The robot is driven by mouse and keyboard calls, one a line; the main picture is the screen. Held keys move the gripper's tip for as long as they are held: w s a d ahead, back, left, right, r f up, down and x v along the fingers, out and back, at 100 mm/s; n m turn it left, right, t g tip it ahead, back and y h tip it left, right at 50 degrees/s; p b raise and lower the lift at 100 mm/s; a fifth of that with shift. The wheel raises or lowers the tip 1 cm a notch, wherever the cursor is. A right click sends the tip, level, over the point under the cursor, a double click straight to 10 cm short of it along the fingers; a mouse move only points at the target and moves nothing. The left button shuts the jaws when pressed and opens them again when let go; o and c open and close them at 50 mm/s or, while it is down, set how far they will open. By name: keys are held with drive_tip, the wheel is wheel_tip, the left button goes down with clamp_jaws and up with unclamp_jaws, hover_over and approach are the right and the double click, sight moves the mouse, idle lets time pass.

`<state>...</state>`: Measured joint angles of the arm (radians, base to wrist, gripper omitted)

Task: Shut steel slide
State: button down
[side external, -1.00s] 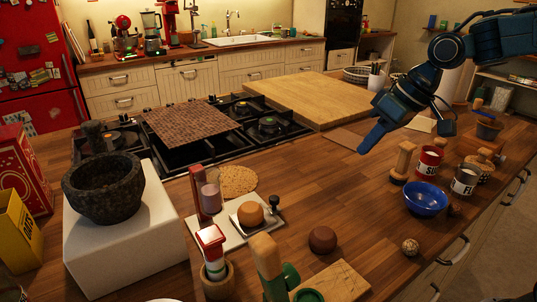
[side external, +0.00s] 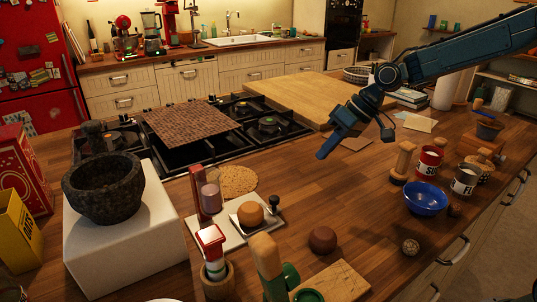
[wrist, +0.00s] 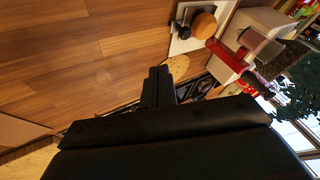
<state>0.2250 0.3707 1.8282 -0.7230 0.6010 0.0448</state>
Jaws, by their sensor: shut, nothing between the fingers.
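The steel slide (side external: 240,224) looks like a small square metal tray on a pale base plate, with a black knob (side external: 274,202) at its right corner. An orange-brown round piece (side external: 250,213) sits on it. A dark red upright stands at its left. The slide also shows at the top of the wrist view (wrist: 186,32), beside the orange piece. My gripper (side external: 322,154) is shut and empty, in the air over the wooden counter, behind and to the right of the slide and clear of it. Its fingers (wrist: 158,76) point toward the slide's side in the wrist view.
A cork mat (side external: 237,181) lies behind the slide. A blue bowl (side external: 425,198) and cans are at right. The counter between is bare.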

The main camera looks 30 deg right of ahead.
sight(254, 205)
drive_tip(key=x, duration=1)
drive_tip(key=shift+s, duration=0.1)
drive_tip(key=shift+s+a+f, duration=0.1)
drive_tip(key=shift+s+a, duration=0.05)
drive_tip(key=shift+a, duration=1)
drive_tip(key=shift+s+a+f, duration=0.15)
drive_tip(key=shift+a, duration=0.7)
drive_tip(key=a, duration=0.8)
drive_tip(key=shift+a, duration=0.3)
drive_tip(key=shift+d, duration=0.1)
